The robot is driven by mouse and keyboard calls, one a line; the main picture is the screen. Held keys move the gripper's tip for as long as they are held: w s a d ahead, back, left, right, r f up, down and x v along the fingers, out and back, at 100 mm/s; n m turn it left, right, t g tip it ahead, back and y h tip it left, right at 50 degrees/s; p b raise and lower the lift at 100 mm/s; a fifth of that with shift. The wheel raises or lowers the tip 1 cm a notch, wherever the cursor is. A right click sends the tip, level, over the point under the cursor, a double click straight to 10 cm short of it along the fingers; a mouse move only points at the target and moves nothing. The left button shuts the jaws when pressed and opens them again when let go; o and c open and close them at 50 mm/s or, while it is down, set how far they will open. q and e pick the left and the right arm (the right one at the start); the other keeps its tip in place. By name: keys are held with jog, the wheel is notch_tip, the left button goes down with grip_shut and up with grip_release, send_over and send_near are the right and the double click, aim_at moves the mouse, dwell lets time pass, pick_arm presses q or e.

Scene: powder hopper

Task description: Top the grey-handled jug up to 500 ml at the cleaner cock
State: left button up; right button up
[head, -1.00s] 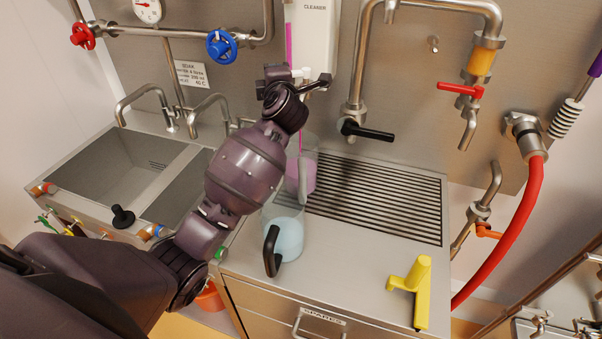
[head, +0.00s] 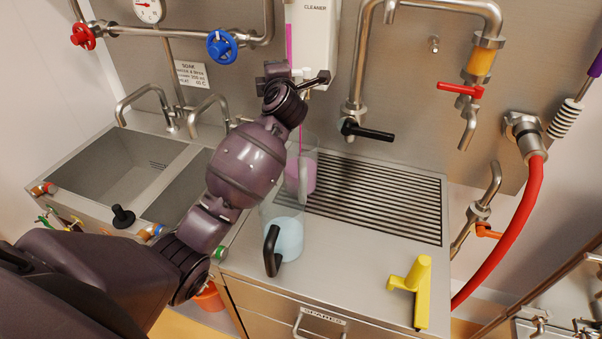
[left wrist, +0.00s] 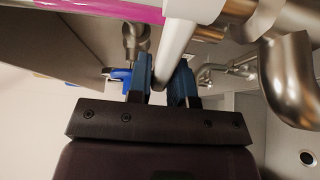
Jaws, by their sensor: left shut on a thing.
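The grey-handled jug (head: 303,180) stands under the cleaner cock at the left end of the drain grille, partly behind my left arm. It holds pink liquid; I cannot read its level against a scale. A thin pink stream (head: 300,140) runs down into it. The white cleaner dispenser (head: 315,40), with a pink sight tube, hangs on the wall above. My left gripper (head: 296,77) is at the cock below the dispenser, shut on the cock's lever (head: 318,79). My right gripper is out of view.
A black-handled jug (head: 284,238) with pale blue liquid stands just in front. A yellow tool (head: 412,288) lies at the right of the counter. A black-levered tap (head: 362,130) is right of the cock. The drain grille (head: 385,200) is mostly clear.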

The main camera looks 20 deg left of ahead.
pick_arm(q)
jog(key=shift+f, duration=0.15)
jog(key=shift+w+a, duration=0.2)
jog(key=shift+w, duration=0.75)
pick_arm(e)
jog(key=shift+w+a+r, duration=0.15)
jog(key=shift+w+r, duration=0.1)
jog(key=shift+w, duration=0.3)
pick_arm(q)
jog(key=shift+w, duration=0.1)
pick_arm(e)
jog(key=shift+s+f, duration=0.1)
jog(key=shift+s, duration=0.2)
pick_arm(q)
jog(key=o, duration=0.8)
jog(key=shift+w, duration=0.1)
